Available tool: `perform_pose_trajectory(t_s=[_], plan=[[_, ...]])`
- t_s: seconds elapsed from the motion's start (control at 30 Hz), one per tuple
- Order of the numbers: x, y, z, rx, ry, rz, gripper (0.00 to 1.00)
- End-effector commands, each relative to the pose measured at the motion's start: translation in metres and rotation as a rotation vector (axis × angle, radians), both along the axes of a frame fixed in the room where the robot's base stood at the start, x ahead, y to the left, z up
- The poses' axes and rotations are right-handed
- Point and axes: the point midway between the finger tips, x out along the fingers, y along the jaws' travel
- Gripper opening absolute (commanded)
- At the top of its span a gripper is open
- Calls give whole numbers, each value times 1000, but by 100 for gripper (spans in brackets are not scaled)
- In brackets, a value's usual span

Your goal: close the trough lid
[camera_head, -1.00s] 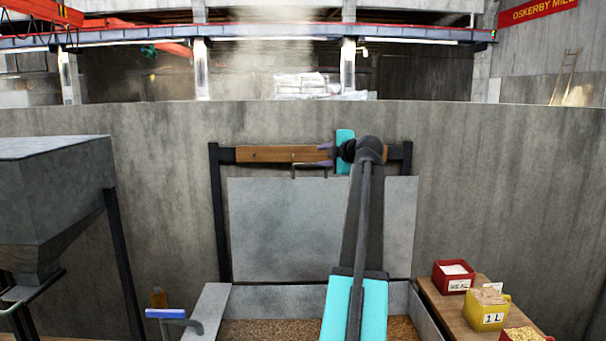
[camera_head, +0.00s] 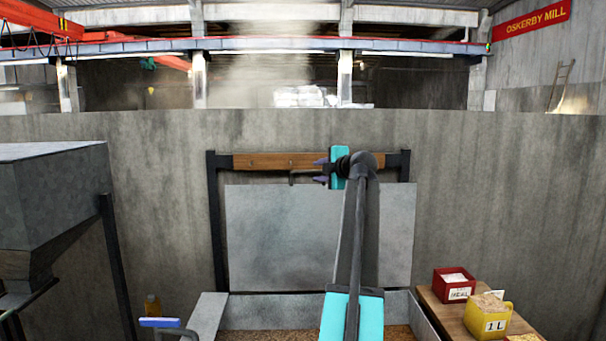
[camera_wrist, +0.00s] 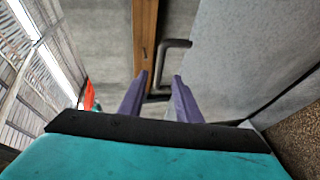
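The trough lid (camera_head: 290,235) is a grey metal sheet standing upright, open, behind the trough (camera_head: 265,310). Its dark bent handle (camera_head: 292,178) rises from the top edge and also shows in the wrist view (camera_wrist: 186,43). My gripper (camera_head: 319,171) points left at handle height, near the handle's right end. In the wrist view, its two purple fingers (camera_wrist: 160,77) are apart, with part of the handle showing between and just beyond the tips. They are not closed on it; contact cannot be told. My arm hides part of the lid's right side.
A wooden bar (camera_head: 260,162) between dark posts (camera_head: 217,225) runs just above the lid. A grey hopper (camera_head: 50,200) stands left. On the right, a wooden shelf (camera_head: 447,318) holds a red meal box (camera_head: 453,286) and a yellow 1 L measure (camera_head: 487,315). Grain lies in the trough.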

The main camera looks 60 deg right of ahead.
Motion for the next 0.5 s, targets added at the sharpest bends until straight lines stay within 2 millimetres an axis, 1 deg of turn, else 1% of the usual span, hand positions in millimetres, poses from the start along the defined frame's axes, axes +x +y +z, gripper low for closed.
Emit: perform_pose_trajectory(t_s=[0.17, 0.5], plan=[[19, -12, -2, 1, 1, 1, 31], [60, -36, -15, 1, 0, 2, 31]])
